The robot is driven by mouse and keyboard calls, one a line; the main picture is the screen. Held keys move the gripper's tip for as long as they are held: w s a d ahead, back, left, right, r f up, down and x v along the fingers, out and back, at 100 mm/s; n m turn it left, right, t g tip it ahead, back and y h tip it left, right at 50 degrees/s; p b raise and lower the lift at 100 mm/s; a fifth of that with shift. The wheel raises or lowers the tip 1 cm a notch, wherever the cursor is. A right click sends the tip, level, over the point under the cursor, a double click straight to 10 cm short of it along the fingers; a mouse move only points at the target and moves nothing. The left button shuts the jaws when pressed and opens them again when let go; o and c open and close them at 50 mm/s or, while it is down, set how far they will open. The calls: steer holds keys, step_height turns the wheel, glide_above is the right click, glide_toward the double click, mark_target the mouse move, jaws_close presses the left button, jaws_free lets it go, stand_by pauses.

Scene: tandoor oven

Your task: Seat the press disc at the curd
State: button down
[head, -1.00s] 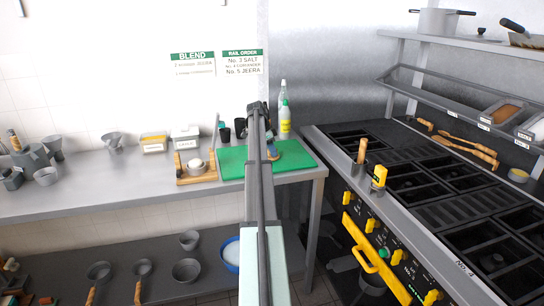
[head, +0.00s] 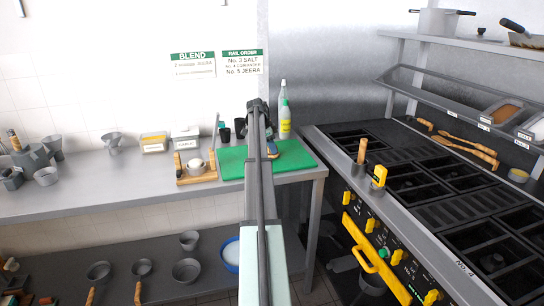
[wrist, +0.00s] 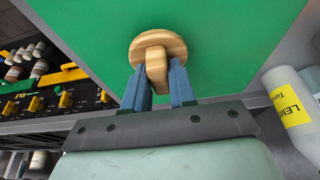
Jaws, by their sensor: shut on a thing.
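The press disc (wrist: 149,46) is a round pale wooden disc with a wooden grip. In the wrist view, my gripper (wrist: 160,85) is shut on that grip between two blue fingers, with green board behind it. In the head view, my gripper (head: 272,149) is over the green board (head: 232,160), largely hidden by my arm. To its left, a wooden stand (head: 197,179) holds a small cup with a rounded white mass, apparently the curd (head: 195,163). The disc is apart from it.
Two labelled tubs (head: 185,138) and dark cups stand behind the stand. Bottles (head: 284,118) stand behind the green board. A stove (head: 400,185) is at the right. The counter left of the stand is clear at the front.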

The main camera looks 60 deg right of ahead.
steer(key=shift+r, duration=0.15)
steer(key=shift+r, duration=1.9)
